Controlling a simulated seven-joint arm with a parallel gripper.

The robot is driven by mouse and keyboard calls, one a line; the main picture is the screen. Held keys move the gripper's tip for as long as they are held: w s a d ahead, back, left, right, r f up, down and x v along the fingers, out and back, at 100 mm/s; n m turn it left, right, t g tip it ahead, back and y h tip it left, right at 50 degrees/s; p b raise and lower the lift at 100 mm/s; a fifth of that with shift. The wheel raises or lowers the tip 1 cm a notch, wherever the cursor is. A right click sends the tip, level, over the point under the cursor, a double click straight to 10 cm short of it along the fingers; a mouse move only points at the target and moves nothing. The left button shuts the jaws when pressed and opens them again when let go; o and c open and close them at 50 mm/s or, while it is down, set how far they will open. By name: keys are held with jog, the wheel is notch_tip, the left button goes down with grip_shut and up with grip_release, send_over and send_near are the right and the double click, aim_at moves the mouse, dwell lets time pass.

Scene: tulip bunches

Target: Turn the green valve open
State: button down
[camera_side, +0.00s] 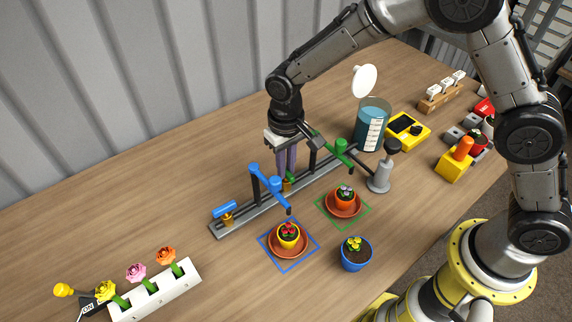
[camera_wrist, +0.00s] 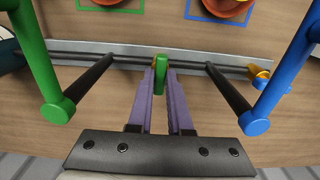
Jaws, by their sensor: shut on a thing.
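The green valve handle (camera_side: 291,177) sits on a brass fitting on the grey rail (camera_side: 262,205). My gripper (camera_side: 287,171) points down over it with purple fingers. In the wrist view the green handle (camera_wrist: 161,67) is between the fingertips (camera_wrist: 161,76), and the fingers are shut on it. The fingers partly hide the handle and its fitting, so its exact angle is hard to tell. A blue valve handle (camera_side: 224,209) sits apart on its own brass fitting at the rail's left end.
A blue spout arm (camera_side: 270,187) and a green spout arm (camera_side: 335,150) on dark posts flank my gripper. Potted flowers stand on saucers inside blue (camera_side: 289,253) and green (camera_side: 343,211) outlines. A water tank (camera_side: 371,128) stands behind right.

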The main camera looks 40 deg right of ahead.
jog(key=shift+n, duration=0.3)
jog(key=n, duration=0.3)
jog(key=shift+n, duration=0.3)
jog(key=n, duration=0.4)
jog(key=shift+n, duration=0.3)
jog(key=n, duration=0.4)
jog(key=shift+r, duration=0.1)
jog(key=shift+n, duration=2.2)
jog(key=c, duration=0.8)
grip_release()
jog(key=shift+c, duration=0.2)
